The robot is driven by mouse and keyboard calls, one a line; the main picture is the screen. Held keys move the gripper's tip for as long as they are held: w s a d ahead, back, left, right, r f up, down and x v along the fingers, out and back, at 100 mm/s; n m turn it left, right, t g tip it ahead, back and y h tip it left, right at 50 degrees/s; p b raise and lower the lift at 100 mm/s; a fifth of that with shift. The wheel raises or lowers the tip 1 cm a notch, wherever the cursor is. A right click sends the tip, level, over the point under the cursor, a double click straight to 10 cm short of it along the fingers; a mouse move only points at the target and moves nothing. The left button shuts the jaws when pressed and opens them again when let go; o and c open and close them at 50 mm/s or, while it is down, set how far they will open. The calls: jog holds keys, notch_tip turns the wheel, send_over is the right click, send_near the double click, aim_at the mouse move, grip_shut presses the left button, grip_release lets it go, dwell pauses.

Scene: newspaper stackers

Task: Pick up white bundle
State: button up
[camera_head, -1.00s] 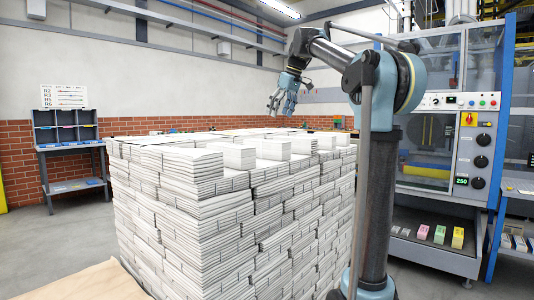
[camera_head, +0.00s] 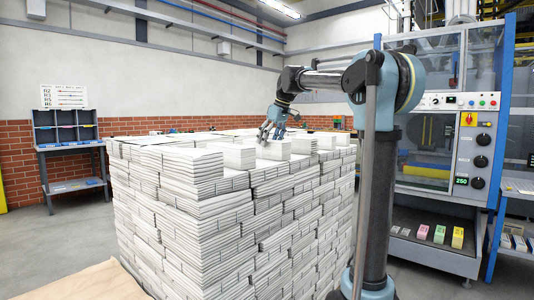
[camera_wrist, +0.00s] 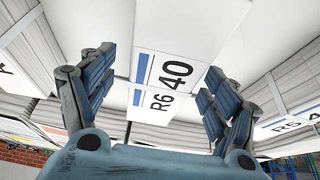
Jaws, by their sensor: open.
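Many white bundles form a tall stack (camera_head: 235,225) in the middle of the head view. A white bundle (camera_head: 273,150) stands a layer higher on top of it, right under my gripper (camera_head: 268,136). The fingers are spread apart and empty. I cannot tell whether they touch the bundle.
Neighbouring raised bundles stand close by, one to the left (camera_head: 233,156) and one to the right (camera_head: 305,144). A glass-fronted machine (camera_head: 435,115) with a control panel is at the right. A blue shelf stand (camera_head: 70,155) is at the left wall. Grey floor (camera_head: 45,240) is open at the left.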

aim_at(266, 148)
jog(key=shift+x, duration=2)
jog(key=shift+a, duration=0.1)
jog(key=shift+r, duration=0.1)
grip_shut()
jog(key=shift+r, duration=0.1)
notch_tip(266, 148, up, 10)
jog(key=shift+f, duration=0.1)
